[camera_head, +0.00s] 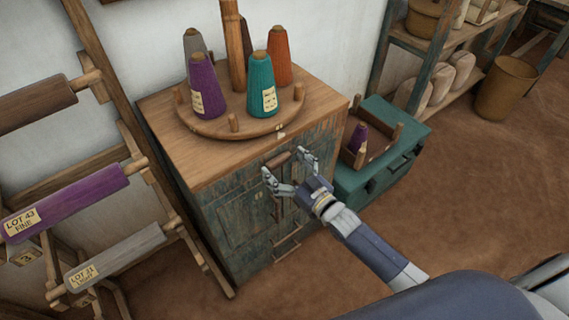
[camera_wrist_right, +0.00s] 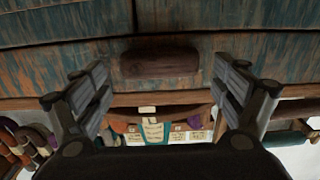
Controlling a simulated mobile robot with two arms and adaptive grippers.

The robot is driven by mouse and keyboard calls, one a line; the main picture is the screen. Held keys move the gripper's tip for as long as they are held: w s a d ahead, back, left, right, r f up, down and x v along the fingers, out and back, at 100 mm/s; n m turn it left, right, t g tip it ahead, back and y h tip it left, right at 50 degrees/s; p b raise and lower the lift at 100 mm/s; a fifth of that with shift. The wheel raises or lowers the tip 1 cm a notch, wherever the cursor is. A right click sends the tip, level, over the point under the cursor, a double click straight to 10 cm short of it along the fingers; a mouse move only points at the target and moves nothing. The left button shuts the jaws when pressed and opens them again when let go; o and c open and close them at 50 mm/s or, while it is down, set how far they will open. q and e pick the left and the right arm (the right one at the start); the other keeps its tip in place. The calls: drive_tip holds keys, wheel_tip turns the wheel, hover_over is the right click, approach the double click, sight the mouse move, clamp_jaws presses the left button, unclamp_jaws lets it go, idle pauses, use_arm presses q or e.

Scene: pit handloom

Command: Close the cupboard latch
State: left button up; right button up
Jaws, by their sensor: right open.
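The cupboard (camera_head: 235,235) has worn blue-green doors and a wooden top. A wooden latch bar (camera_head: 279,159) lies roughly level across the upper front of the doors. My right gripper (camera_head: 286,164) is at the cupboard front, with its fingers open on either side of the latch bar. In the right wrist view the latch bar (camera_wrist_right: 160,62) sits between the two spread fingers (camera_wrist_right: 161,72), with a visible gap on each side. I cannot tell how far the fingertips are from the door. My left gripper is not in view.
A round wooden stand with several thread cones (camera_head: 262,85) stands on the cupboard top. A green chest (camera_head: 372,180) with a small wooden tray (camera_head: 355,158) is beside the cupboard on the right. A bobbin rack (camera_head: 150,175) is on the left. Open floor (camera_head: 475,190) lies to the right.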

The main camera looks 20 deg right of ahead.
drive_tip(key=c, duration=1.1)
drive_tip(key=shift+o, duration=0.2)
drive_tip(key=shift+n, duration=0.3)
drive_tip(key=n, duration=0.1)
drive_tip(key=f+n, duration=0.1)
drive_tip(key=n, duration=0.1)
drive_tip(key=shift+a+n+b, duration=0.15)
drive_tip(key=shift+n+b, duration=0.15)
drive_tip(key=n, duration=0.2)
drive_tip(key=f+n+b, duration=0.1)
drive_tip(key=n, duration=0.1)
drive_tip(key=shift+n, duration=0.3)
drive_tip(key=shift+w+d+f+n+b, duration=0.15)
drive_tip(key=shift+n+b, duration=0.45)
drive_tip(key=shift+n, duration=0.9)
drive_tip(key=shift+d+f+n+b, duration=0.3)
drive_tip(key=shift+n+b, duration=0.3)
drive_tip(key=shift+n, duration=0.9)
drive_tip(key=shift+w+d+f+n+b, duration=0.15)
drive_tip(key=shift+n+b, duration=0.45)
drive_tip(key=shift+n, duration=0.9)
drive_tip(key=shift+d, duration=0.1)
